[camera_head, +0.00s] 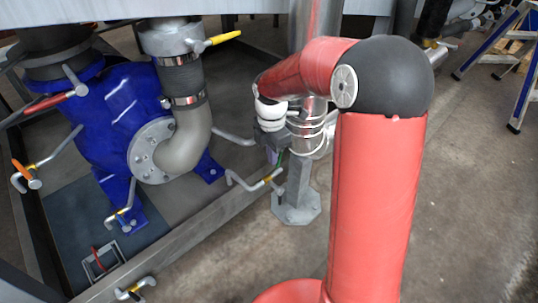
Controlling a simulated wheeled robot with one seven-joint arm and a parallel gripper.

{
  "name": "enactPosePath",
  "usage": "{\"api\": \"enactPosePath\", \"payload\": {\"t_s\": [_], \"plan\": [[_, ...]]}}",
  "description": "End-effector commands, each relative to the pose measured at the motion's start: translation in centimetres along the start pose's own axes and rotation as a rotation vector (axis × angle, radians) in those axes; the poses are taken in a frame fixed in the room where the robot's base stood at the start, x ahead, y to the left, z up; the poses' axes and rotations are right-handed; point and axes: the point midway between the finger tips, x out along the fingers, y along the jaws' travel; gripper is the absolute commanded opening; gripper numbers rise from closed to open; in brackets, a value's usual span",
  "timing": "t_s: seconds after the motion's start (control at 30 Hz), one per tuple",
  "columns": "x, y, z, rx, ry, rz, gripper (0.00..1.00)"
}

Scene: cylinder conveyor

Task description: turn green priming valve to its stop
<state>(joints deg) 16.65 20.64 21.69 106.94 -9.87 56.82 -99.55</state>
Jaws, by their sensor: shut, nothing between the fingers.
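My gripper (271,155) points down in front of the grey metal post, near the picture's middle. It is small here and partly covered by its own wrist; its fingers are shut with nothing between them. A thin green piece (281,159) shows right beside the fingers, between them and the post. It may be the handle of the green priming valve, but most of it is hidden. I cannot tell whether the fingers touch it or how far it is turned.
A blue pump (115,105) with a grey elbow pipe (190,145) stands at left. Valve levers with red (48,104), yellow (224,37) and orange (20,172) grips surround it. A bent lever (255,184) sticks out left of the post base (297,208). Open floor lies right, with a stepladder (495,45).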

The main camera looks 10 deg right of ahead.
Motion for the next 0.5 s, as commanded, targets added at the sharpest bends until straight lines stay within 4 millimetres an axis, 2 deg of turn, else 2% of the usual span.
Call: {"api": "enactPosePath", "payload": {"t_s": [0.17,0.4,0.5], "plan": [[0.03,0.0,-0.02,0.0,-0.003,0.0,0.0],[0.35,0.12,0.33,0.002,-0.142,0.026,0.0],[0.57,0.16,0.67,0.007,-0.138,0.025,0.0]]}}
